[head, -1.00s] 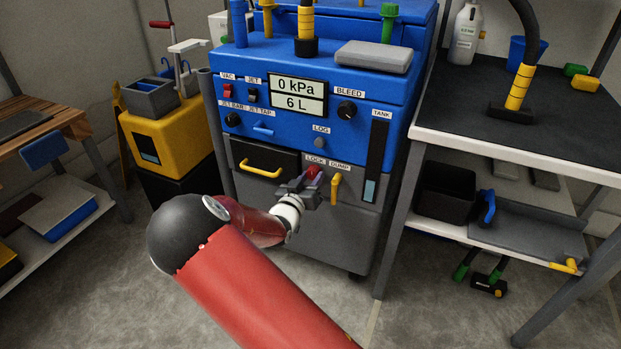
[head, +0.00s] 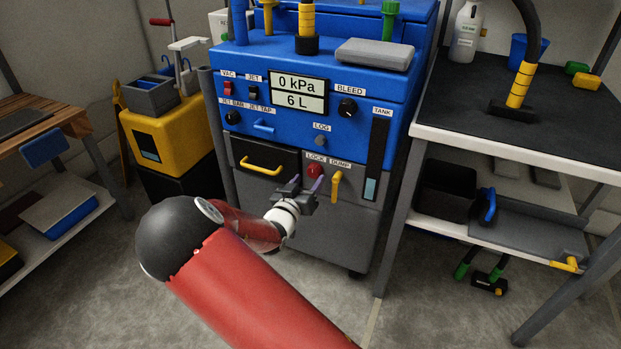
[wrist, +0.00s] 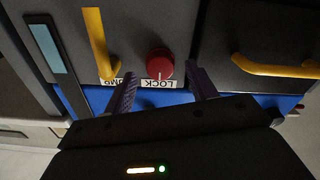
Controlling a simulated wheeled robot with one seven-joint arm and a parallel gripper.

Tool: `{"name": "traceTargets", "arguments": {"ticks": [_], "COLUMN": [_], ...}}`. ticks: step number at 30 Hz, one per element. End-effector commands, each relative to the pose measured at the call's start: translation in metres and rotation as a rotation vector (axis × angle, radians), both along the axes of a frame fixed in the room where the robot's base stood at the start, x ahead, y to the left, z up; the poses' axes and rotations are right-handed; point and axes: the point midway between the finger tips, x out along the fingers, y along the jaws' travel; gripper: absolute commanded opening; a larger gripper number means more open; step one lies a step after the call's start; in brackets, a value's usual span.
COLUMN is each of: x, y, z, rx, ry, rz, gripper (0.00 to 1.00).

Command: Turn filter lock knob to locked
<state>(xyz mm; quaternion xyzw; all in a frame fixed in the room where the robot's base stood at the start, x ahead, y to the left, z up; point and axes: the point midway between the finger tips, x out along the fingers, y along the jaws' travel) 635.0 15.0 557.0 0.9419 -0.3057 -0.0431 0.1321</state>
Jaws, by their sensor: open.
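The red filter lock knob (head: 314,171) sits below the LOCK label (head: 315,159) on the grey lower front of the blue machine. In the wrist view the same red knob (wrist: 160,63) shows ahead of the jaws with a light mark on its face beside the upside-down LOCK label (wrist: 161,83). My gripper (head: 304,183) is open and empty, a little below and in front of the knob, apart from it. In the wrist view its two purple-grey fingers (wrist: 163,82) stand on either side of the knob's line.
The yellow dump handle (head: 336,187) is close to the right of the knob. A drawer with a yellow handle (head: 261,167) is to the left. The display (head: 299,95) reads 0 kPa and 6 L. A dark-topped workbench (head: 470,135) stands to the right.

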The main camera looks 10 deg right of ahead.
Motion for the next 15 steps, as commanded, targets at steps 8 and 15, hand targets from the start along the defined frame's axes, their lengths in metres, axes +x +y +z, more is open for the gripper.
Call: {"name": "traceTargets", "arguments": {"ticks": [8, 15], "x": [-0.035, -0.042], "y": [0.026, 0.031], "z": [0.000, 0.000], "rx": [0.001, 0.000], "ry": [0.000, 0.000], "rz": [0.002, 0.000], "gripper": [0.57, 0.57]}}
